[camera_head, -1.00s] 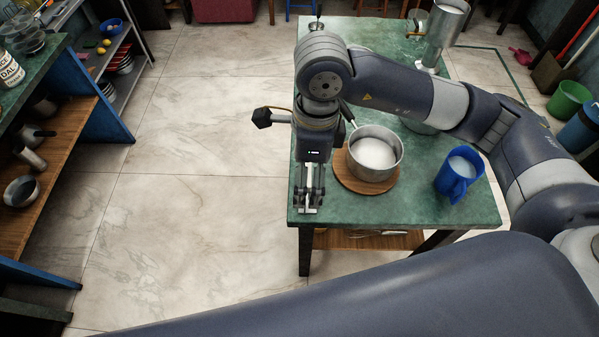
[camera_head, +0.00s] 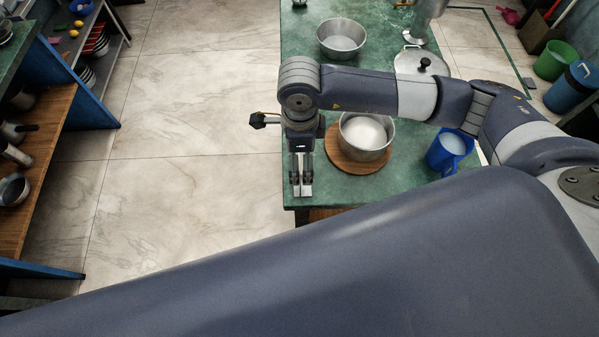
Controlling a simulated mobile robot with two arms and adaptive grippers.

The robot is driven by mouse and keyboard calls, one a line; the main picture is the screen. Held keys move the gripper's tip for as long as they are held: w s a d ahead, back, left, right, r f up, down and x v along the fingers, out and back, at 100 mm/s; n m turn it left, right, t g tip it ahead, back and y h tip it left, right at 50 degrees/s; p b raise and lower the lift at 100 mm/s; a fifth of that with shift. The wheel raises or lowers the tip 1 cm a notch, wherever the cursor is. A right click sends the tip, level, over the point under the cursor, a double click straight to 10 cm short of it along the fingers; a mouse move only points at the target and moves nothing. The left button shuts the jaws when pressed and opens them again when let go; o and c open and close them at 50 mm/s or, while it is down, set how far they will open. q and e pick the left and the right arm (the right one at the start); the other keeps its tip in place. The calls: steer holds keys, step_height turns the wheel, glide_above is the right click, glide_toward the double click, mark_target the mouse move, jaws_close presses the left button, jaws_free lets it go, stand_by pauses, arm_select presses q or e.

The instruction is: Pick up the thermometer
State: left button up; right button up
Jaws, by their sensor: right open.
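I cannot make out a thermometer in the head view; my right arm hides part of the green table. My right gripper (camera_head: 302,188) points down near the table's front left corner, left of the wooden board, open with nothing seen between its fingers. My left gripper is not in view.
A blue jug (camera_head: 447,151) with white contents stands right of the pot. A metal pan (camera_head: 341,38) and a lid (camera_head: 408,66) with a black knob lie farther back on the green table (camera_head: 300,37). Shelves (camera_head: 95,85) stand at the left; the floor between is clear.

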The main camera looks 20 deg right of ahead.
steer(key=shift+s+f, duration=0.1)
steer(key=shift+f, duration=0.85)
steer(key=shift+c, duration=0.2)
steer(key=c, duration=1.1)
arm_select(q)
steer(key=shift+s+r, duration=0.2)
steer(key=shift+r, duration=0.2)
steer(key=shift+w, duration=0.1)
